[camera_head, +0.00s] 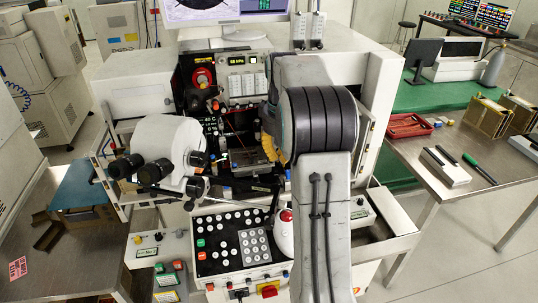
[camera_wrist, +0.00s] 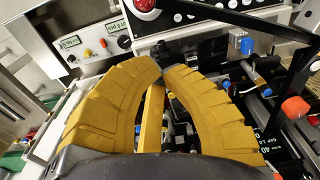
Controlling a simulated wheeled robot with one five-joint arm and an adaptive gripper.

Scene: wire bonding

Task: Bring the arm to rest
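My gripper (camera_wrist: 161,68) has two curved yellow fingers that bow outward and come together at the tips, with nothing seen held at the tips. A yellow bar (camera_wrist: 151,118) shows in the gap between the fingers; I cannot tell what it belongs to. In the head view my gripper (camera_head: 270,148) is partly hidden behind my arm. It is in front of the wire bonding machine's open work area, right of the microscope (camera_head: 172,150) and above the control panel (camera_head: 232,245).
A red mushroom button (camera_head: 286,215) on a white housing is close below my gripper. Black rods and small parts crowd the work area. At the right, a bench holds a red tray (camera_head: 408,125) and a white block (camera_head: 445,166). At the left is a metal table (camera_head: 70,262).

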